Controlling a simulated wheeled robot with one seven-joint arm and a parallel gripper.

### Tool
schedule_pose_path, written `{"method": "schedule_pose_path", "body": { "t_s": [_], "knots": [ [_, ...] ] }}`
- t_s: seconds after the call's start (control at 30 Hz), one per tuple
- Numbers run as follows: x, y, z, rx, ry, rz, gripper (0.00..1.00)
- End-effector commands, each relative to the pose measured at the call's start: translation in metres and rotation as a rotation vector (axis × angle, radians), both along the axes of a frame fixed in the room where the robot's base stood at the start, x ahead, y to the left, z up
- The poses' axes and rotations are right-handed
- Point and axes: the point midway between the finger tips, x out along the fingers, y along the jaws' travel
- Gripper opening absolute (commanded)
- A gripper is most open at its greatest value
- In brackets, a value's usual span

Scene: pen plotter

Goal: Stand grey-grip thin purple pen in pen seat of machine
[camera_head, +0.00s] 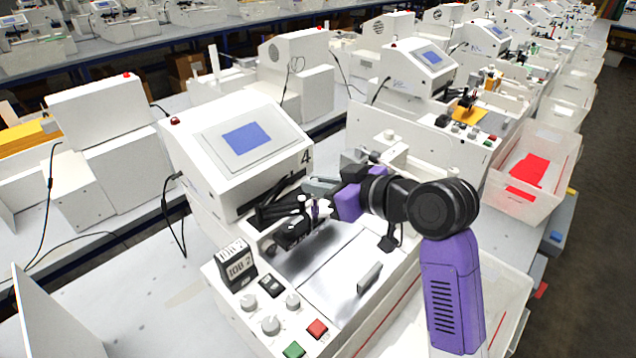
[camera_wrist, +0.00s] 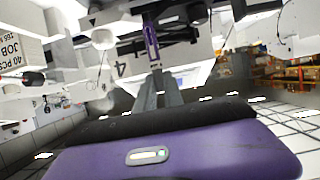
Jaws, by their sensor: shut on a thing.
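The thin purple pen (camera_wrist: 152,42) is between my gripper's fingertips (camera_wrist: 156,72) in the wrist view, and my gripper is shut on it. In the head view, only a small purple sliver of the pen (camera_head: 315,210) shows beside my gripper (camera_head: 318,190), close to the machine's black carriage (camera_head: 288,232). The machine (camera_head: 235,150) is a white plotter with a blue screen and the number 4 on its side. The pen seat cannot be made out clearly at the carriage, so I cannot tell whether the pen is in it. The pen's grey grip is mostly hidden.
The machine's front panel holds knobs, a red button (camera_head: 317,328), a green button (camera_head: 293,349) and a job counter (camera_head: 237,265). A clear bin (camera_head: 525,205) with red sheets stands at the right. Similar machines line the tables behind.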

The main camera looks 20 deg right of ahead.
Motion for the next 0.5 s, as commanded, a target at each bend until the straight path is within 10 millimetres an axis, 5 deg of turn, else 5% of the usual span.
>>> {"method": "schedule_pose_path", "body": {
  "t_s": [0.5],
  "knots": [
    [0.000, 0.000, -0.013, 0.000, 0.000, 0.000, 0.00]
  ]
}}
